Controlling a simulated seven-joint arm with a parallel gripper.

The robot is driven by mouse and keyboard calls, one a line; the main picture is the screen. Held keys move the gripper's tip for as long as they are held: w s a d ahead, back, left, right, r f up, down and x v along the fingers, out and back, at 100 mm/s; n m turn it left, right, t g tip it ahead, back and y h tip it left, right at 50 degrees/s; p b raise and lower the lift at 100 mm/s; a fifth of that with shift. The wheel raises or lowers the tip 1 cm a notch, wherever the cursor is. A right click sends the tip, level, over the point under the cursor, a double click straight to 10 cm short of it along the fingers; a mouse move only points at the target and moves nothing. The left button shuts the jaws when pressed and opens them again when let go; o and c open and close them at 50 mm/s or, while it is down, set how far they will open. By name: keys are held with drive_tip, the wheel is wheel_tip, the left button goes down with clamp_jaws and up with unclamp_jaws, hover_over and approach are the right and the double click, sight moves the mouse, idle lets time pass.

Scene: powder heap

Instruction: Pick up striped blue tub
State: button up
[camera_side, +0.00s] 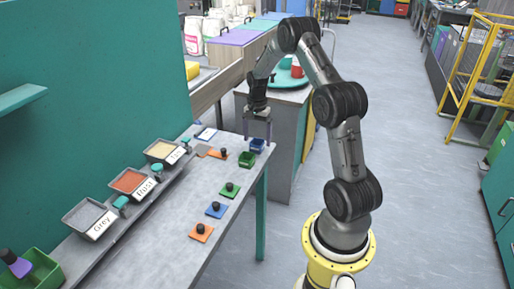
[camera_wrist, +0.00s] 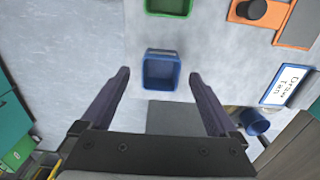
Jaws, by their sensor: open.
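The blue tub (camera_side: 257,146) stands upright near the far right edge of the grey workbench. In the wrist view the blue tub (camera_wrist: 161,72) is open-topped and looks empty; its stripes are too small to make out clearly. My gripper (camera_side: 257,139) points down over it, with the fingers spread wide. In the wrist view my gripper (camera_wrist: 159,76) has one finger to each side of the tub, with a gap on both sides. Nothing is held. I cannot tell the exact height of the fingertips over the tub.
A green tub (camera_side: 246,160) stands close beside the blue one, also at the top of the wrist view (camera_wrist: 169,6). Several coloured plates with black knobs, such as an orange one (camera_side: 200,233), lie along the bench (camera_side: 170,238). Labelled powder trays (camera_side: 90,214) line the back.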

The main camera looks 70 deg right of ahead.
drive_tip(key=shift+f, duration=1.35)
drive_tip(key=c, duration=1.4)
drive_tip(key=shift+c, duration=0.2)
drive_tip(key=shift+w+r, duration=0.1)
